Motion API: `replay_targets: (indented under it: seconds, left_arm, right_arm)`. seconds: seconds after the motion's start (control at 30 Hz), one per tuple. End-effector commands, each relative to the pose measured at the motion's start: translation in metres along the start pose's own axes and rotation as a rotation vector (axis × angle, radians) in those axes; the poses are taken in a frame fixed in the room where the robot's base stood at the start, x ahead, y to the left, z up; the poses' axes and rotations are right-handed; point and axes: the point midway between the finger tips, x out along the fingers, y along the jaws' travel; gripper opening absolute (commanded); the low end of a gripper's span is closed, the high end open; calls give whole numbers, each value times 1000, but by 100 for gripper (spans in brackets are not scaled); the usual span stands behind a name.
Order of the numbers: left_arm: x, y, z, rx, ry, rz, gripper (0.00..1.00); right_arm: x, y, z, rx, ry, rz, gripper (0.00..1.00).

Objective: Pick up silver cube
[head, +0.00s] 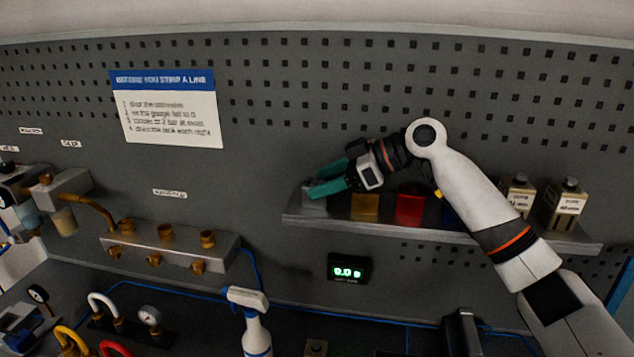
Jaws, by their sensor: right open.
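The silver cube (314,207) sits at the left end of a grey shelf (375,229) on the pegboard wall. My right gripper (325,187), with green fingers, is open and reaches in from the right. Its fingertips are right at the top of the silver cube and hide part of it. I cannot tell whether they touch it. My left gripper is not in view.
On the same shelf stand a gold cube (364,207), a red cube (410,209) and a blue cube partly behind my right arm. Two labelled cans (566,205) stand further right. A spray bottle (255,325) and a brass-fitted manifold (170,250) are lower left.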

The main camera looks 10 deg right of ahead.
Motion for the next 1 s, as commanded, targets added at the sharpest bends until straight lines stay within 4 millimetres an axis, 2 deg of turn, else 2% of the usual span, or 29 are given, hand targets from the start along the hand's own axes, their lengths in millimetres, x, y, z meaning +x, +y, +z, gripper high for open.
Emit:
replay_targets:
  seconds: [0.1, 0.3, 0.37, 0.67, 1.0]
  left_arm:
    - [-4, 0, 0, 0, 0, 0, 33]
    - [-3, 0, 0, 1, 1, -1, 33]
    - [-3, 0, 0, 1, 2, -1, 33]
    - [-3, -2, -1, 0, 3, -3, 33]
    - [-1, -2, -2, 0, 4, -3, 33]
  right_arm:
    - [7, 0, 0, 1, 1, 0, 64]
    - [8, 0, -1, 1, 0, -1, 64]
    - [8, 0, -1, 1, 0, -1, 56]
    - [7, 0, -1, 0, 0, -1, 7]
    - [5, 0, 3, -2, -3, -1, 7]
